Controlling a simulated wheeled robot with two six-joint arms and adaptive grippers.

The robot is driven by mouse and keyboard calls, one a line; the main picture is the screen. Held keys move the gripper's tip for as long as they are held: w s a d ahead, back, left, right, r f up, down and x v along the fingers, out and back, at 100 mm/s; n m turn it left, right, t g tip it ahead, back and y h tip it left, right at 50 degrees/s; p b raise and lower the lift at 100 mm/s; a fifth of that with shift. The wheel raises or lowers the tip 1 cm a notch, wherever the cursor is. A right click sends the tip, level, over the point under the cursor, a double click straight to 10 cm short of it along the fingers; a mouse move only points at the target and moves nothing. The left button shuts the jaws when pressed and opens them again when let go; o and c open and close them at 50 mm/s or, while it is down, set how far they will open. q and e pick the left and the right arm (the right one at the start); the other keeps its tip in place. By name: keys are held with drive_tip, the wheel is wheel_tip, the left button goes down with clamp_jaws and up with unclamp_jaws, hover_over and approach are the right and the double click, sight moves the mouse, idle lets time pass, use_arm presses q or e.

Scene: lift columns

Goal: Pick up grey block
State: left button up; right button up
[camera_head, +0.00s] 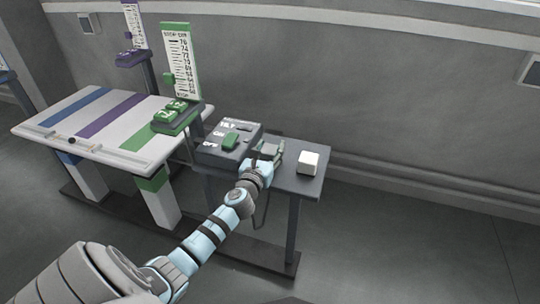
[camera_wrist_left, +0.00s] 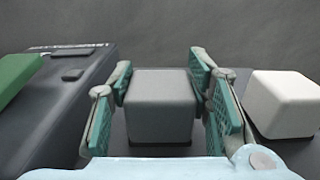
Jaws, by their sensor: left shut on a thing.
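The grey block (camera_wrist_left: 160,106) sits between the two green-padded fingers of my left gripper (camera_wrist_left: 166,100) in the left wrist view. The gripper is shut on it. In the head view my left gripper (camera_head: 268,154) is over the dark side table (camera_head: 292,183), and the grey block is mostly hidden by the fingers there. Whether the block is clear of the table top I cannot tell. My right gripper is not in view.
A white block (camera_head: 308,162) stands to the right of the gripper; it also shows in the left wrist view (camera_wrist_left: 284,104). A dark control box (camera_head: 228,144) with a green switch is close on the left. A striped table (camera_head: 90,125) stands further left.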

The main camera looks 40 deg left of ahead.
use_arm(q)
clamp_jaws()
drive_tip(key=shift+r, duration=0.1)
